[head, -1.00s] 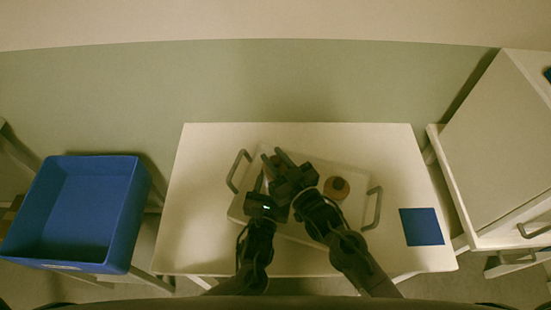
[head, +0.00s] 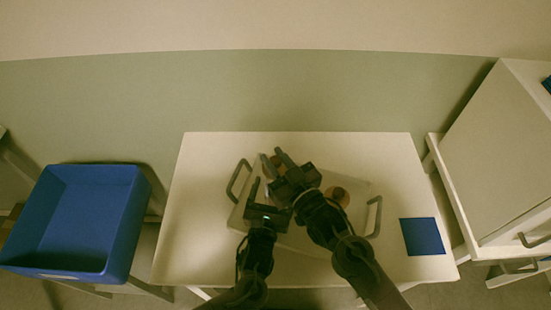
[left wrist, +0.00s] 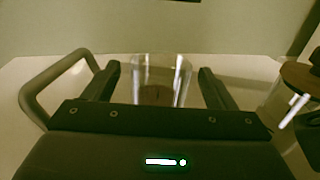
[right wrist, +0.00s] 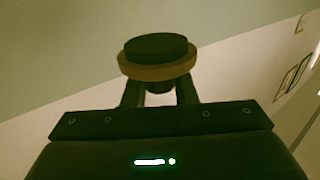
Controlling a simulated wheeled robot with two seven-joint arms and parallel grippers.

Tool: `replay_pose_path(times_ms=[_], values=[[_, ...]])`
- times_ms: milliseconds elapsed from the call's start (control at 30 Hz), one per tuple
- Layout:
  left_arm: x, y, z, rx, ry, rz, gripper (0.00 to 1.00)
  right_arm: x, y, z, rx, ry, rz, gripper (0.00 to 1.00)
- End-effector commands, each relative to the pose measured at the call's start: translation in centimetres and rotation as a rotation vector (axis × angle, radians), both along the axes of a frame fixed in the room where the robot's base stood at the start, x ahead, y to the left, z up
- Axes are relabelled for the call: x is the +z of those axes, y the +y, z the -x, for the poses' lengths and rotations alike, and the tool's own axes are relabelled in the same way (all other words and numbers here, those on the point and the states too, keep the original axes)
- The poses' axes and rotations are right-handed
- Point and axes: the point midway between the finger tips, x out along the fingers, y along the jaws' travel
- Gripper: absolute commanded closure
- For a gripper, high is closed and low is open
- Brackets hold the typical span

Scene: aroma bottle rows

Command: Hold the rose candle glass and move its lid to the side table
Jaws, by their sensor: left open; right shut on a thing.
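A clear, lidless glass (left wrist: 160,82) stands between the fingers of my left gripper (left wrist: 160,88) in the left wrist view. That gripper is open, its fingers on either side of the glass with no clear contact. My right gripper (right wrist: 158,92) is shut on a lid (right wrist: 158,60), a brown disc with a dark round knob, shown clear of any glass in the right wrist view. In the head view, my left gripper (head: 262,192) and my right gripper (head: 276,160) are close together over the tray, partly hiding the held lid (head: 268,172) and the glass.
A second lidded glass (head: 339,196) stands right of my right gripper. The pale tray (head: 356,226) has grey handles on a white table (head: 200,230). A blue square (head: 423,236) lies at right. A blue bin (head: 75,220) stands left; a white box (head: 490,150) stands right.

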Motion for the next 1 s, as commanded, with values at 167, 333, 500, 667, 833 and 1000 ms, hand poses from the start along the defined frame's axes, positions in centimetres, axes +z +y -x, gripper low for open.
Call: replay_pose_path(times_ms=[167, 333, 500, 667, 833, 1000], values=[[-0.2, 0.1, 0.7, -0.001, 0.002, 0.000, 0.21, -0.1, 0.0, 0.0, 0.000, 0.000, 0.000, 1.00], [-0.3, 0.8, 3.6, -0.002, 0.004, -0.001, 0.21, -0.4, 0.0, 0.0, 0.000, 0.000, 0.000, 1.00], [-0.3, 1.6, 7.2, -0.002, 0.004, 0.000, 0.21, -0.9, 0.0, 0.0, 0.000, 0.000, 0.000, 1.00], [-0.2, 2.2, 10.0, -0.001, 0.003, -0.001, 0.21, -1.2, 0.0, 0.0, 0.000, 0.000, 0.000, 1.00], [-0.1, 2.5, 11.5, -0.001, 0.000, 0.001, 0.21, -1.3, 0.0, 0.0, 0.000, 0.000, 0.000, 1.00], [0.0, 2.6, 11.8, 0.000, 0.000, 0.000, 0.21, -1.3, 0.0, 0.0, 0.000, -0.001, -0.001, 1.00]])
